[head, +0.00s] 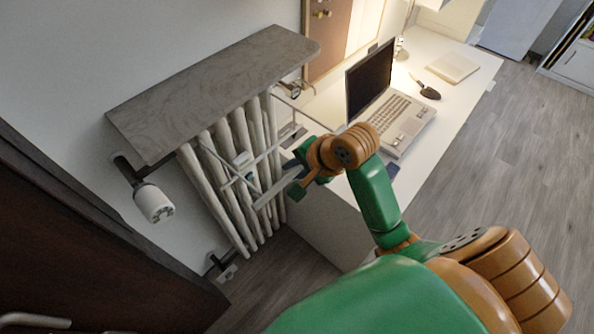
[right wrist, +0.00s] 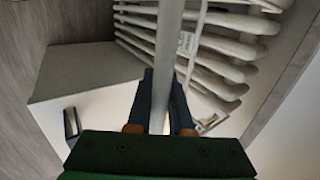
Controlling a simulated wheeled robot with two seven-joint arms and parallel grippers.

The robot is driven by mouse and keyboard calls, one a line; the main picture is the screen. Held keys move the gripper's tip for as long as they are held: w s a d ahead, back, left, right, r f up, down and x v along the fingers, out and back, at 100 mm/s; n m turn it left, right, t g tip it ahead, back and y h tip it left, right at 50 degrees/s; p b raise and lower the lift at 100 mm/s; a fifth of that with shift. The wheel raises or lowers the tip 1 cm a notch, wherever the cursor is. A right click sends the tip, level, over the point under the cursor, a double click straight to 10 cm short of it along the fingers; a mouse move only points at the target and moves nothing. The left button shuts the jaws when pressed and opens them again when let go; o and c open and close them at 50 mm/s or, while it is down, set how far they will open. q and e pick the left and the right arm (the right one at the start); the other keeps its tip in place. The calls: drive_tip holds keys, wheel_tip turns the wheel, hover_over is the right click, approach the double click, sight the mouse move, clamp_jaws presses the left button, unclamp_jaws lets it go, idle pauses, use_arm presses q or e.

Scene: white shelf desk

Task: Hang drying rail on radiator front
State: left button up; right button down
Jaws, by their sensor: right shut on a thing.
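The white radiator (head: 222,175) stands against the wall under a grey marbled shelf; its pale columns also show in the right wrist view (right wrist: 225,71). The drying rail (head: 275,191) is a thin, light grey frame in front of the radiator's columns. My right gripper (head: 297,179) is shut on the rail's near bar. In the right wrist view this bar (right wrist: 169,45) runs between the two dark fingers (right wrist: 163,90). Whether the rail touches the radiator or is hooked on it I cannot tell. My left gripper is not in view.
The grey shelf (head: 215,85) overhangs the radiator. A white desk (head: 450,75) stands close on the right, with an open laptop (head: 395,115) and a dark mouse-like object (head: 428,91). A white valve knob (head: 153,203) sticks out at left. A dark door (head: 80,250) fills the lower left.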

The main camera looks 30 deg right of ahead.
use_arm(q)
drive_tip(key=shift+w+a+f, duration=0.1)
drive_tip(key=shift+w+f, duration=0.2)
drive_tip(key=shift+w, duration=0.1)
use_arm(e)
drive_tip(key=w+a+f, duration=0.3)
drive_tip(key=w, duration=0.6)
drive_tip(key=shift+w+a+f, duration=0.2)
drive_tip(key=shift+w+a, duration=0.1)
drive_tip(key=c, duration=0.7)
unclamp_jaws()
drive_tip(key=shift+c, duration=0.2)
use_arm(q)
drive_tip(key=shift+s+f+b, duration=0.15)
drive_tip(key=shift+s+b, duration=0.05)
drive_tip(key=shift+b, duration=0.2)
use_arm(e)
approach(262, 155)
drive_tip(key=shift+w+a+f, duration=0.15)
drive_tip(key=shift+a+f, duration=0.25)
